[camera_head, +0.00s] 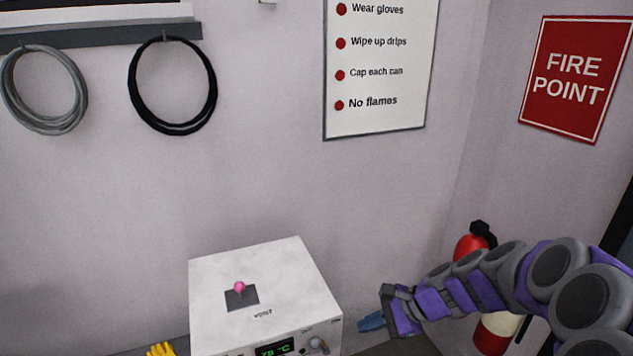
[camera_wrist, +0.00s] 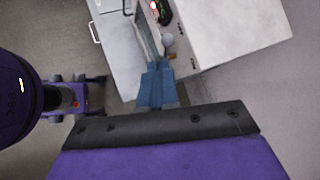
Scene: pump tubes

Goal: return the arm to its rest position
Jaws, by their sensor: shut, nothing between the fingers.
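My arm reaches in from the right edge in the head view, its purple and grey links bent. My gripper (camera_head: 371,323) is at its left end, with blue fingers just right of the white box's front corner. In the wrist view my gripper (camera_wrist: 157,85) points towards the box and its blue fingers are together with nothing between them. I cannot tell the exact gap between fingers and box.
The white box (camera_head: 255,272) has a pink-tipped lever (camera_head: 240,287), a green display (camera_head: 274,349) and a knob (camera_head: 318,345). A red fire extinguisher (camera_head: 474,243) stands behind my arm. Yellow gloves (camera_head: 160,350) lie at the bottom. Coiled hoses (camera_head: 172,130) hang on the wall.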

